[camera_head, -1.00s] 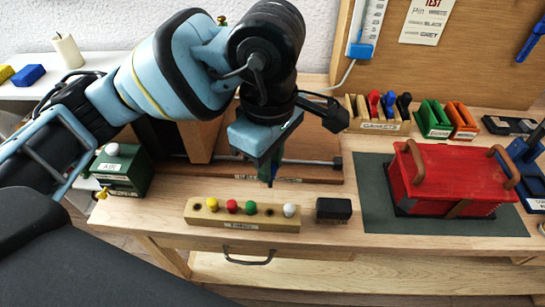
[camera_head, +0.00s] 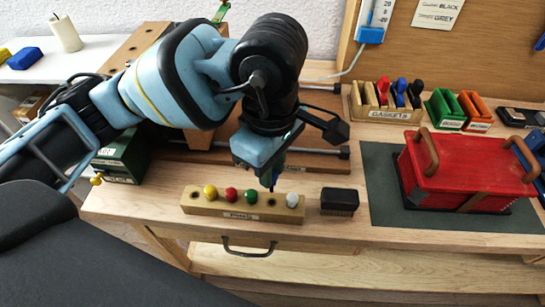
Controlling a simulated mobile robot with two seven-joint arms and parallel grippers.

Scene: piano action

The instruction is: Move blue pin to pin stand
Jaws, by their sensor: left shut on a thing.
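The pin stand (camera_head: 222,213) is a long wooden block on the bench. It holds a yellow pin (camera_head: 210,191), a red pin (camera_head: 231,195), a green pin (camera_head: 251,197) and a white pin (camera_head: 292,199). The hole at its left end is empty, and so is the hole between green and white. My left gripper (camera_head: 270,180) is shut and points down just above that second empty hole. It holds the blue pin, of which only a small dark blue part shows between the fingers. I cannot tell whether its tip touches the stand. My right gripper is out of view.
A black brush-like block (camera_head: 339,201) stands just right of the stand. A red toolbox (camera_head: 460,168) sits on a dark green mat (camera_head: 385,205). A gasket rack (camera_head: 380,114) is behind. A green box (camera_head: 122,160) stands at the left.

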